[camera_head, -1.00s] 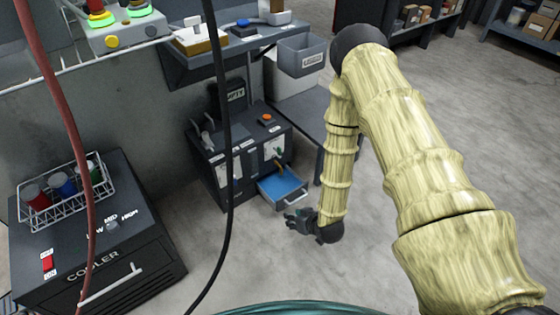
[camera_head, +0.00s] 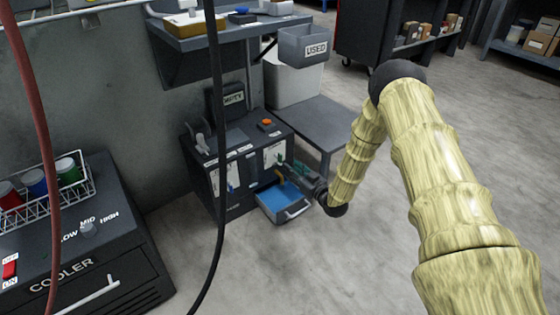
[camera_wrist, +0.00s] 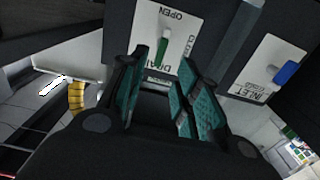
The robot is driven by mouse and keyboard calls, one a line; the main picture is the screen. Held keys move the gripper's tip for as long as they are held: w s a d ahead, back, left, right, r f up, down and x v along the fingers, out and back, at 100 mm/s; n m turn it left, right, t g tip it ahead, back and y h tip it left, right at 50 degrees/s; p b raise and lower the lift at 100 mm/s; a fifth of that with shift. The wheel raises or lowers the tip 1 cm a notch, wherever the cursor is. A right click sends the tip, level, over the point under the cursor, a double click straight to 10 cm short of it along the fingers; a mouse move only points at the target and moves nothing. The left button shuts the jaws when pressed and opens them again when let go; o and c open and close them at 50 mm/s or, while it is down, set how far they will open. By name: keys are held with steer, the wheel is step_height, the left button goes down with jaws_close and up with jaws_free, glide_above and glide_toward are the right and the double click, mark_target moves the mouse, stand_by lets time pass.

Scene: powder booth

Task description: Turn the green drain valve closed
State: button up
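The green drain valve handle (camera_wrist: 163,48) shows in the wrist view on a white plate (camera_wrist: 170,22) marked OPEN, DRAIN and a partly hidden word. The handle stands out just beyond my fingertips, roughly between their lines. My gripper (camera_wrist: 158,80) is open, its two teal-padded fingers apart with nothing between them. In the head view my gripper (camera_head: 290,170) is at the front of the dark machine (camera_head: 232,170), beside the drain plate and above the blue-lined drawer (camera_head: 283,200). Whether a finger touches the handle cannot be told.
A blue inlet handle (camera_wrist: 287,72) sits on another plate of the same machine. A yellow-brown spout (camera_wrist: 77,95) is close beside my gripper. A black cable (camera_head: 217,120) and a red hose (camera_head: 40,120) hang in front. The cooler (camera_head: 90,245) stands at left; floor in front is clear.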

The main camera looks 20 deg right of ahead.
mark_target(280, 162)
steer(key=b+x, duration=0.1)
steer(key=x, duration=0.2)
steer(key=b+x, duration=0.2)
steer(key=x, duration=0.2)
steer(key=shift+w+a+f, duration=0.1)
steer(key=shift+w+f, duration=0.15)
steer(key=shift+w, duration=0.05)
steer(key=shift+w+a+r+b, duration=0.1)
steer(key=shift+w+a+b, duration=0.1)
steer(key=shift+w, duration=0.15)
steer(key=shift+w+a+r+b, duration=0.1)
steer(key=shift+w+b, duration=0.1)
steer(key=shift+w, duration=0.1)
jaws_close()
